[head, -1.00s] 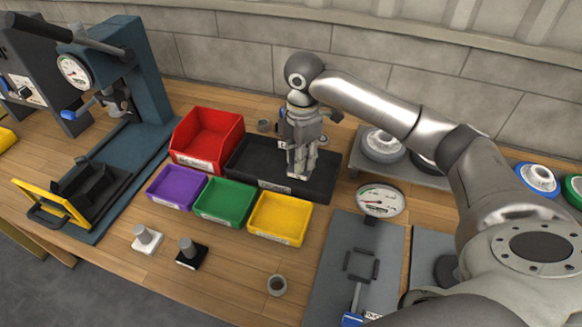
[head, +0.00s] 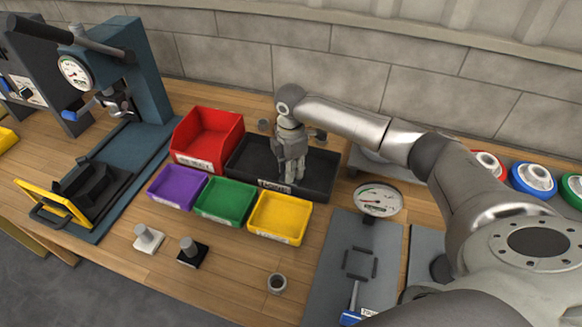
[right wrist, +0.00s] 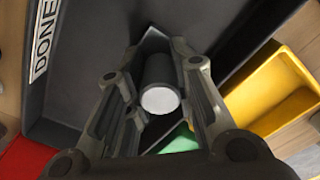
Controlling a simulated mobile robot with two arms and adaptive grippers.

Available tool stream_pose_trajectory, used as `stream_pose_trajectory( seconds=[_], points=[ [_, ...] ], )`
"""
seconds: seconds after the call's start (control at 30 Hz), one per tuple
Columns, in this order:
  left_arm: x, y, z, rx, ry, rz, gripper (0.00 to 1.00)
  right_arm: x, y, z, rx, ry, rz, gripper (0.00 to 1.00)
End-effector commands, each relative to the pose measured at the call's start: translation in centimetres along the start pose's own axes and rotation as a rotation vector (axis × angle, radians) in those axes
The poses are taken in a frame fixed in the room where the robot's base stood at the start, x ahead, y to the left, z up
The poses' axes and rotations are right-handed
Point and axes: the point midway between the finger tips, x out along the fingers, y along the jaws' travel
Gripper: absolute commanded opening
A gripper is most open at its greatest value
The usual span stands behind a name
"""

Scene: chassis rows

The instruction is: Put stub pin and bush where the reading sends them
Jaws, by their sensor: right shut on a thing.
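My right gripper (head: 290,180) is over the black tray (head: 238,170), near its front side. In the right wrist view its fingers (right wrist: 158,115) are shut on a dark grey cylinder with a pale round end (right wrist: 160,100), which looks like the stub pin. The tray's DONE label (right wrist: 45,40) shows there too. I cannot tell whether the cylinder touches the tray floor. My left gripper is not in view.
Red (head: 222,138), purple (head: 176,187), green (head: 226,201) and yellow (head: 281,218) bins crowd the black tray. Grey posts stand on a white base (head: 148,243) and a black base (head: 193,258). A press (head: 150,75) is at left, a grey plate (head: 335,250) at right.

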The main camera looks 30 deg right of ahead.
Motion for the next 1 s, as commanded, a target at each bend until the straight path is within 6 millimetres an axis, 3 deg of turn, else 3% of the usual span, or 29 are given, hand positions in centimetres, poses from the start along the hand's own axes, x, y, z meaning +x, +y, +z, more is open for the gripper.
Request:
stream_pose_trajectory(
  seconds=[0.2, 0.23, 0.3, 0.67, 0.77, 1.0],
  points=[
    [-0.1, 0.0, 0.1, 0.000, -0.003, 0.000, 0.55, 0.1, 0.1, 0.0, 0.000, 0.001, 0.002, 0.00],
    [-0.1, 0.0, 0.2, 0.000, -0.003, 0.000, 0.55, 0.2, 0.0, 0.0, 0.000, 0.000, 0.000, 0.27],
    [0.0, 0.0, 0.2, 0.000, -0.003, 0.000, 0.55, 0.2, 0.0, 0.0, 0.000, 0.000, 0.000, 0.32],
    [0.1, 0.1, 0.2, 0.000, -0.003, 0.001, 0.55, -0.3, 0.0, 0.0, -0.001, 0.001, 0.001, 0.32],
    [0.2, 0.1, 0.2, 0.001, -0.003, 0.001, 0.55, -1.6, 0.1, -0.1, -0.001, 0.002, 0.003, 0.32],
    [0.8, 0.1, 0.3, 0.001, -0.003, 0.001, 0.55, -6.7, 0.1, -0.1, 0.000, 0.002, 0.005, 0.32]
  ],
)
